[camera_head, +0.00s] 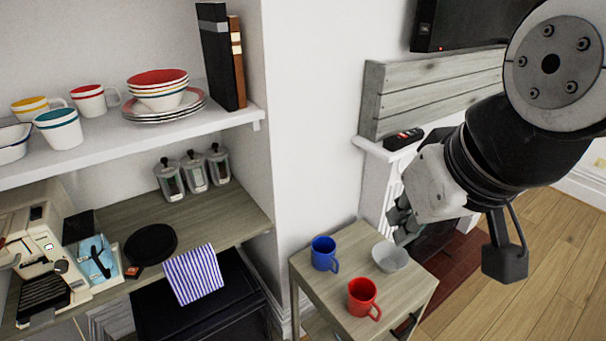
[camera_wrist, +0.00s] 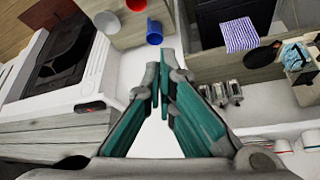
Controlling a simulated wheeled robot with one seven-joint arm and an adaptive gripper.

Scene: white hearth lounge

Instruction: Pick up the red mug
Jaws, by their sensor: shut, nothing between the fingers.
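The red mug (camera_head: 363,298) stands upright on the small wooden side table (camera_head: 334,292), near its front edge, with its handle toward the right. In the wrist view a red mug (camera_wrist: 136,5) shows at the top edge, partly cut off. A blue mug (camera_head: 324,253) and a pale bowl (camera_head: 390,256) stand behind it on the same table. My gripper (camera_head: 402,222) is above and behind the table, apart from the red mug. In the wrist view its fingers (camera_wrist: 160,85) meet near the tips and hold nothing.
A white shelf (camera_head: 190,120) on the left holds cups, stacked bowls and plates, and books. Below it a wooden counter (camera_head: 225,207) holds glass jars, a striped cloth and a coffee machine. A white mantel (camera_head: 378,152) with a dark object on it stands behind the table.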

